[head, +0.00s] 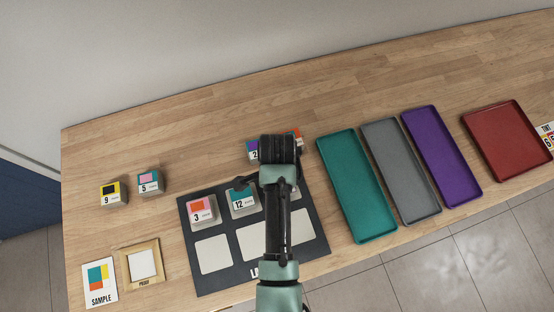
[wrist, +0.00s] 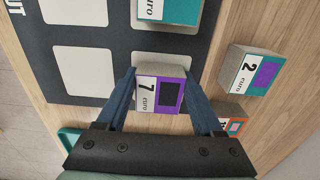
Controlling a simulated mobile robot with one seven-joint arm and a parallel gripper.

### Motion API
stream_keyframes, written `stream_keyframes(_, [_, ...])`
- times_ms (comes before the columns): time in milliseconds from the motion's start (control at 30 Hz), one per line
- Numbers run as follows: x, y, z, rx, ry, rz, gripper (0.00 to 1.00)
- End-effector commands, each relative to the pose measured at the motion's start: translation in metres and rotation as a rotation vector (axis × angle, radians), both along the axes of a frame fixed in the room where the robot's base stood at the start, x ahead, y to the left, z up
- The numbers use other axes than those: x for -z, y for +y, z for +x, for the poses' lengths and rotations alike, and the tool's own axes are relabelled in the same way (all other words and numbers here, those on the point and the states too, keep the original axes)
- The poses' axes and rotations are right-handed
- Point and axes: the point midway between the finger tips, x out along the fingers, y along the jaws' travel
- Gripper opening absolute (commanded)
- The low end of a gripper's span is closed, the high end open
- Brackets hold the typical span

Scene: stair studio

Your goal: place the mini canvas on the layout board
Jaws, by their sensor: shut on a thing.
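The mini canvas with a purple label reading 7 euro (wrist: 160,93) is between the two blue fingers of my gripper (wrist: 161,92) in the wrist view. The gripper is shut on it. The dark layout board (head: 188,229) has pale cells in two rows; its surface also shows in the wrist view (wrist: 118,55). The held canvas overlaps one edge of a bare pale cell (wrist: 168,62) in that view; I cannot tell whether it touches the board.
Canvases 3 (head: 202,209) and 12 (head: 243,200) sit on the board. Canvas 2 (wrist: 252,72) and an orange-labelled one (wrist: 236,126) stand close by. Canvases 9 (head: 112,192) and 5 (head: 150,181) stand left. A teal tray (head: 356,186) lies right of the board.

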Motion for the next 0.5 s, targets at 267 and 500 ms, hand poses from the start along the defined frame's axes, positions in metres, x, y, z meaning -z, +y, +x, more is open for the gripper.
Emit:
stream_keyframes(267, [0.0022,0.0000,0.0002,0.000,-0.001,0.000,0.15])
stream_keyframes(500, [0.0046,-0.0001,0.0003,0.000,-0.001,0.000,0.90])
